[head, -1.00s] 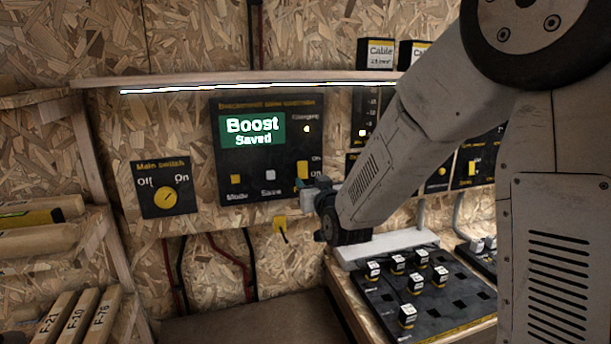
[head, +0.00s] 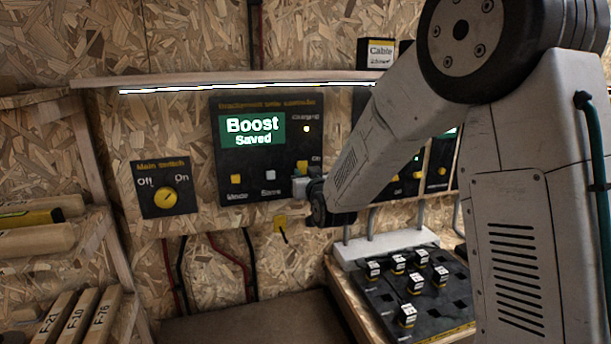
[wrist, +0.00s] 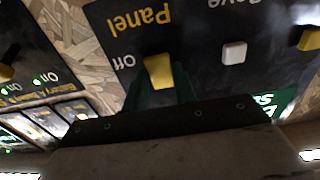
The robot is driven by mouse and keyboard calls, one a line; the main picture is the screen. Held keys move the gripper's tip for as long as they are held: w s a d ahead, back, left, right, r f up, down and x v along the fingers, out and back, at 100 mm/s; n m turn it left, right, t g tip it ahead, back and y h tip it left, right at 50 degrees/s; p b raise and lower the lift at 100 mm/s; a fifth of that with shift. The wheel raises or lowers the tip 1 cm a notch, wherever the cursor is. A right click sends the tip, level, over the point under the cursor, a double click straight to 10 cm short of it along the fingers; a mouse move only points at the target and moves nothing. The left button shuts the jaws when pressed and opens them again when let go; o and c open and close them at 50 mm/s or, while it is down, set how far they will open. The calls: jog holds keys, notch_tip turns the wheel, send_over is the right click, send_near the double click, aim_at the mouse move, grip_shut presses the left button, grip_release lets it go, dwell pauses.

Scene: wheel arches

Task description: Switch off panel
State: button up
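The yellow Panel switch (head: 302,166) is at the lower right of the black controller panel (head: 230,180), below the "On" label. The "Off" label is hidden behind my gripper in the head view. My gripper (head: 300,187) is at the panel face, just below the switch; whether it touches is unclear. In the wrist view, which is upside down, the switch (wrist: 158,70) stands beside the word "Off", right at my dark green gripper tip (wrist: 160,97). Whether the fingers are apart does not show. The green screen (head: 252,131) reads "Boost Saved".
The main switch dial (head: 165,197) is to the left. A white Save button (head: 270,175) and a yellow Mode button (head: 236,179) are close by. A yellow tag (head: 281,223) is below the panel. A black tray with several small blocks (head: 415,284) stands lower right.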

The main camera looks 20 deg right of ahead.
jog(key=shift+f, duration=0.1)
jog(key=shift+f+t, duration=0.25)
jog(key=shift+t, duration=0.55)
jog(key=shift+o, duration=0.2)
jog(key=shift+w+f+t, duration=0.1)
jog(key=shift+f+t, duration=0.05)
jog(key=shift+t, duration=0.6)
jog(key=shift+w+f+t, duration=0.1)
jog(key=shift+t, duration=0.65)
jog(key=shift+c, duration=0.2)
jog(key=o, duration=1)
jog(key=shift+s, duration=0.1)
jog(key=v, duration=0.7)
jog(key=shift+s, duration=0.35)
jog(key=shift+f, duration=0.25)
